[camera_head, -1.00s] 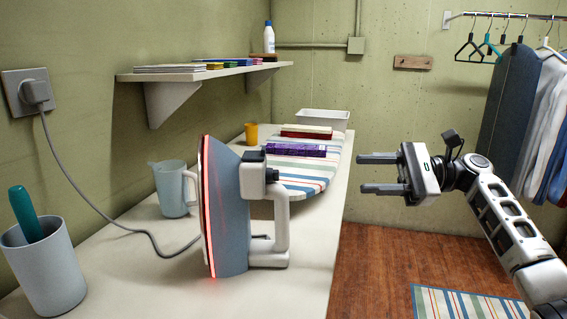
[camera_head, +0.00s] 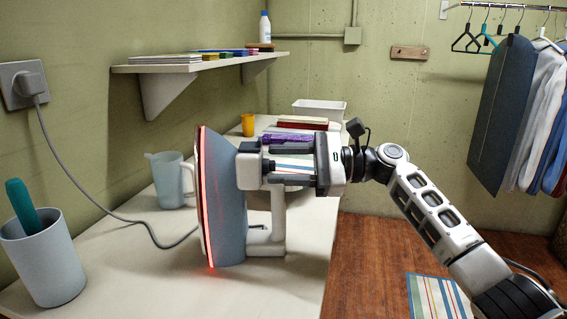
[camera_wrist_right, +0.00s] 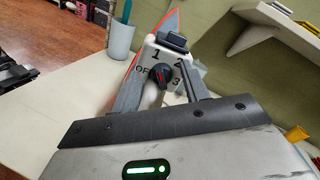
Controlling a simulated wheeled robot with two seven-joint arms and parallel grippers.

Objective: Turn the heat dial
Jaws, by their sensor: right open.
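A grey-blue iron (camera_head: 228,220) stands on its heel on the worktop, its soleplate edge glowing red. In the right wrist view, the dark round heat dial (camera_wrist_right: 160,76) sits on the iron's pale end (camera_wrist_right: 150,52), with OFF, 1, 2 and 3 printed around it. A small red mark shows on the dial; I cannot tell exactly which setting it points to. My right gripper (camera_head: 272,172) is open, at the iron's upper right end. In the wrist view its fingers (camera_wrist_right: 158,78) lie on either side of the dial; contact is unclear. The dial is hidden in the head view.
A cord runs from the iron to a wall plug (camera_head: 30,84). A grey cup (camera_head: 45,262), a pitcher (camera_head: 171,182) and a yellow cup (camera_head: 248,125) stand on the worktop (camera_head: 130,270). A shelf (camera_head: 180,67) juts out above. Clothes hang at right.

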